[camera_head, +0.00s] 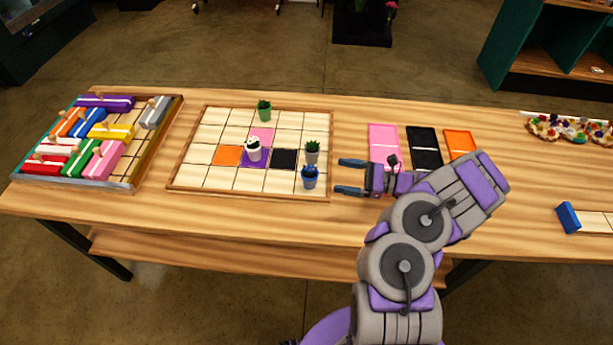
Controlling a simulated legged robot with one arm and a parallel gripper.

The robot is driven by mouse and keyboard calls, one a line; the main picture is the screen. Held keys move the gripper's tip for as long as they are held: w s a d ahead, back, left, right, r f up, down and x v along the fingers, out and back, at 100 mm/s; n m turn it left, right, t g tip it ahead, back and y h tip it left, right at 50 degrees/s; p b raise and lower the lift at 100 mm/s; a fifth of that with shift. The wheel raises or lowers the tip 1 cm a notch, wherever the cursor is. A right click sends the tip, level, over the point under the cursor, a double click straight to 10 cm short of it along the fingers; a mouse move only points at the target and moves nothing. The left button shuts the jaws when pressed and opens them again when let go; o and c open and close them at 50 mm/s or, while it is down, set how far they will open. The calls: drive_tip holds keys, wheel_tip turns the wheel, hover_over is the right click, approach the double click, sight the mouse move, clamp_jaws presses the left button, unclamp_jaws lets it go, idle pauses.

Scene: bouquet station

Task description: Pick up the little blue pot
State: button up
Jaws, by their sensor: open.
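The little blue pot (310,179) stands upright on the right side of the wooden grid board (206,180), near its front right corner. It has something dark blue on top. My gripper (351,177) is to the right of the blue pot, just past the board's right edge. Its two fingers are spread and point left toward the pot. It is empty, with a gap between the fingertips and the pot.
A grey pot (312,157) with a plant stands just behind the blue pot. A white pot (253,153) and a green pot (264,114) are also on the board. Pink (384,131), black (424,134) and orange (459,137) trays lie behind my arm. A puzzle tray (160,135) is at left.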

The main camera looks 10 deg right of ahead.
drive_tip(key=d+f, duration=0.1)
drive_tip(key=d, duration=0.1)
drive_tip(key=d+f+m+t, duration=0.1)
drive_tip(key=d, duration=0.1)
drive_tip(key=d+f+m+t+h, duration=0.1)
drive_tip(key=d, duration=0.1)
drive_tip(key=shift+s+f, duration=0.35)
drive_tip(key=b, duration=0.2)
approach(305, 172)
drive_tip(key=shift+w+a+f, duration=0.1)
drive_tip(key=shift+w+a, duration=1.15)
drive_tip(key=shift+w, duration=0.55)
drive_tip(key=x, duration=0.2)
drive_tip(key=s+b+x, duration=0.1)
drive_tip(key=x, duration=0.3)
drive_tip(key=shift+a+b, duration=0.35)
drive_tip(key=shift+a, duration=0.3)
drive_tip(key=shift+w, duration=0.15)
drive_tip(key=shift+d, duration=0.45)
drive_tip(key=shift+c, duration=0.4)
drive_tip(key=shift+a, duration=0.5)
drive_tip(key=c, duration=0.9)
drive_tip(key=shift+d, duration=0.35)
drive_tip(key=c, duration=0.3)
